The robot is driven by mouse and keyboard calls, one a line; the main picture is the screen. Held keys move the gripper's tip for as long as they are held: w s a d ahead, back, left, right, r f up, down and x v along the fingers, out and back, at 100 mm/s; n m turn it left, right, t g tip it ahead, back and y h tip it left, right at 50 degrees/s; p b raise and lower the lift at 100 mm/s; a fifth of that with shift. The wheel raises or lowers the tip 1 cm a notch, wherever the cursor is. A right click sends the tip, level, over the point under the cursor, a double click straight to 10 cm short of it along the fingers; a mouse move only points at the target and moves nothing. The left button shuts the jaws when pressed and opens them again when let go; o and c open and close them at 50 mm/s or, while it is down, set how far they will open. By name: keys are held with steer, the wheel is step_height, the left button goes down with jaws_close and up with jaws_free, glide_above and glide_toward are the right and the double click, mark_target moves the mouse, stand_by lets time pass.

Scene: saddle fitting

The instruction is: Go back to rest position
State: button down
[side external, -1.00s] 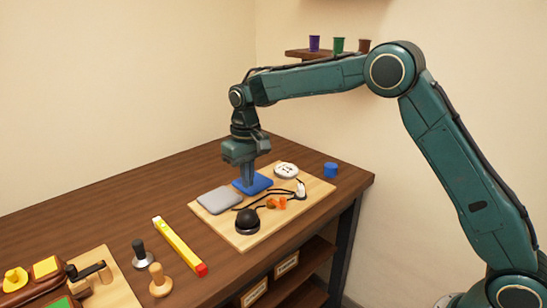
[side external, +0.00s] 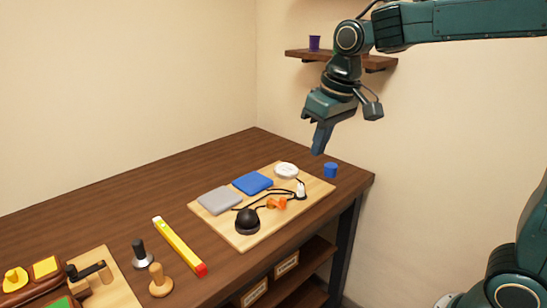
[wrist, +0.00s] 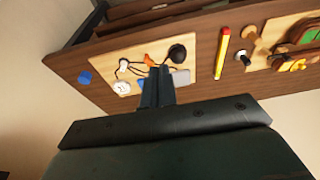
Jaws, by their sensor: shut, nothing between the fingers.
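My gripper (side external: 320,138) is shut and empty, raised in the air above the right end of the workbench in the side view. In the wrist view my gripper (wrist: 156,72) points down toward the bench, its closed fingers covering part of the board. The blue pad (side external: 253,183) and the grey pad (side external: 220,200) lie flat on the light wooden board (side external: 248,243). In the wrist view the grey pad (wrist: 181,78) is partly hidden behind the fingers.
The board also carries a black dome (side external: 247,222), orange pieces (side external: 277,203), a dark cable and a white round item (side external: 287,170). A blue cup (side external: 330,170) stands near the bench's right edge. A wall shelf (side external: 305,55) is close behind my gripper. A yellow level (side external: 180,246) lies left of the board.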

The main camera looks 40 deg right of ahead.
steer(key=s+d+f+t, duration=0.1)
steer(key=s, duration=0.8)
steer(key=s+d+f+t, duration=0.1)
steer(key=s+f, duration=0.1)
steer(key=s, duration=0.8)
steer(key=shift+s+d+t, duration=0.15)
steer(key=shift+s+t, duration=0.1)
steer(key=shift+t, duration=0.15)
stand_by(0.5)
